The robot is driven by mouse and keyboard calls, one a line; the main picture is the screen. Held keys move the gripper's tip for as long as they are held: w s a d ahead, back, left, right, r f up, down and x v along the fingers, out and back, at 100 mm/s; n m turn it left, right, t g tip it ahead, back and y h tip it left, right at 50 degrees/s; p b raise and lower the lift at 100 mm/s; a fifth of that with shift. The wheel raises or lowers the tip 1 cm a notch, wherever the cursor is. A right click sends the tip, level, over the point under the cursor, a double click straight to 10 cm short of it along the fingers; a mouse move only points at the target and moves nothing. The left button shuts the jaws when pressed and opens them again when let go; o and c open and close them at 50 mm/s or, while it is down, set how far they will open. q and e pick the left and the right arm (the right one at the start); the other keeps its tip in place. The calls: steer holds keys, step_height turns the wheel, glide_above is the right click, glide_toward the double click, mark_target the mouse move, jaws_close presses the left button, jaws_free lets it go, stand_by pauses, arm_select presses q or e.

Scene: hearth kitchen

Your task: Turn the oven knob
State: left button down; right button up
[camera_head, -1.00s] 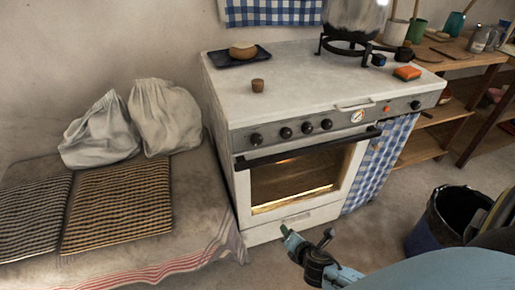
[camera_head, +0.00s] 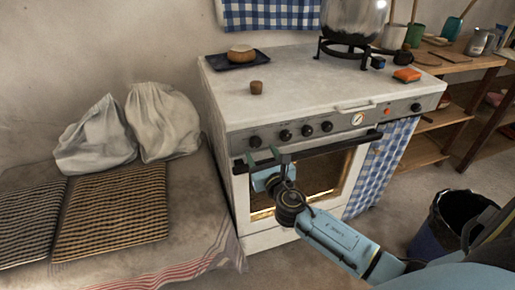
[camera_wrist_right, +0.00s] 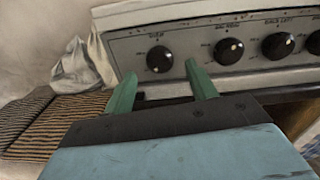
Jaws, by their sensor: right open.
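The oven knob is the leftmost black round knob (camera_head: 255,141) on the grey front panel of the white stove (camera_head: 300,85). In the right wrist view the knob (camera_wrist_right: 159,59) sits under a label that seems to read "OVEN". My right gripper (camera_head: 263,156) is open, its green fingers pointing at the panel just below and in front of this knob. In the wrist view the fingers (camera_wrist_right: 160,78) lie to either side of the knob's line, with nothing between them. I cannot tell whether they touch the panel. My left gripper is not in view.
More black knobs (camera_head: 306,129) sit to the right on the panel. The black oven door handle (camera_head: 340,144) runs close under the gripper. A cloth-covered bench (camera_head: 190,215) with sacks (camera_head: 163,121) stands left. A dark bin (camera_head: 450,225) stands right.

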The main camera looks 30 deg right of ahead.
mark_target(257, 145)
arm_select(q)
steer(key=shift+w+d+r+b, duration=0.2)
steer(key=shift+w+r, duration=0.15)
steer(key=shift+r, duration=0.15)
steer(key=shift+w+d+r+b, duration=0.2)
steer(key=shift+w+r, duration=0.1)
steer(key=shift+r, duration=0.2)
arm_select(e)
steer(key=shift+x, duration=2.1)
steer(key=c, duration=1)
